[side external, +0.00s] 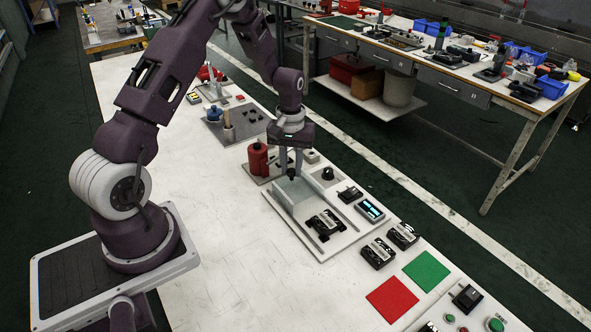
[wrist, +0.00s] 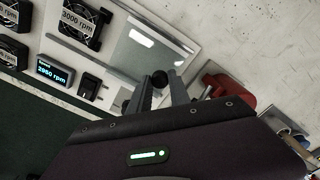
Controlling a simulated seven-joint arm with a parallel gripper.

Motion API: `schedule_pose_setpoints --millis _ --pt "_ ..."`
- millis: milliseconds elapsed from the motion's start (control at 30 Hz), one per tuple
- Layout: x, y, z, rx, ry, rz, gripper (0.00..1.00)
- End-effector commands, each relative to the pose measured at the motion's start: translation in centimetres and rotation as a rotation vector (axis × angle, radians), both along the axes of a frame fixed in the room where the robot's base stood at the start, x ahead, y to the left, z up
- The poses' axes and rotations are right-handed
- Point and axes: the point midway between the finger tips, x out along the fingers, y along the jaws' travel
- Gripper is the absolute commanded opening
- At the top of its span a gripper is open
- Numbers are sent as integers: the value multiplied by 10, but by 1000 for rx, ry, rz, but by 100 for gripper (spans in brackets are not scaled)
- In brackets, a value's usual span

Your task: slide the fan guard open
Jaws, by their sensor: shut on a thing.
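The fan guard (side external: 293,192) is a clear, pale panel on a light grey base plate (side external: 322,246) with rails. In the wrist view the guard (wrist: 148,52) lies beside a black fan (wrist: 82,22) labelled 3000 rpm. The fan (side external: 325,224) is uncovered in the side view, to the lower right of the guard. My gripper (side external: 291,174) is over the guard's far end, fingers pointing down. In the wrist view my gripper (wrist: 162,92) is shut on a round black knob (wrist: 160,78) at the guard's edge. The fingers partly hide the knob.
A lit display (side external: 370,209) and a black switch (side external: 350,194) sit beside the rails. A red container (side external: 258,159) stands close behind my gripper. More fans (side external: 378,253), a red square (side external: 392,299) and a green square (side external: 427,271) lie nearer.

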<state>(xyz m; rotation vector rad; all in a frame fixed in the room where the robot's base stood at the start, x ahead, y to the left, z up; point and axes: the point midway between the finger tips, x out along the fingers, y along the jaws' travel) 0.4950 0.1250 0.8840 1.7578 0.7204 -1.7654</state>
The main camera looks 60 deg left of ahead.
Motion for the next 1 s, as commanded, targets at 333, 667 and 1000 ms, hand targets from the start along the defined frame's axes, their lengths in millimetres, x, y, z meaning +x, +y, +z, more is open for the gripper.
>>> schedule_pose_setpoints --millis 333,667,1000 --pt "0 6 1 11 -5 7 45" --pt "1 5 21 10 -7 5 45" --pt "0 5 71 11 -5 6 45"
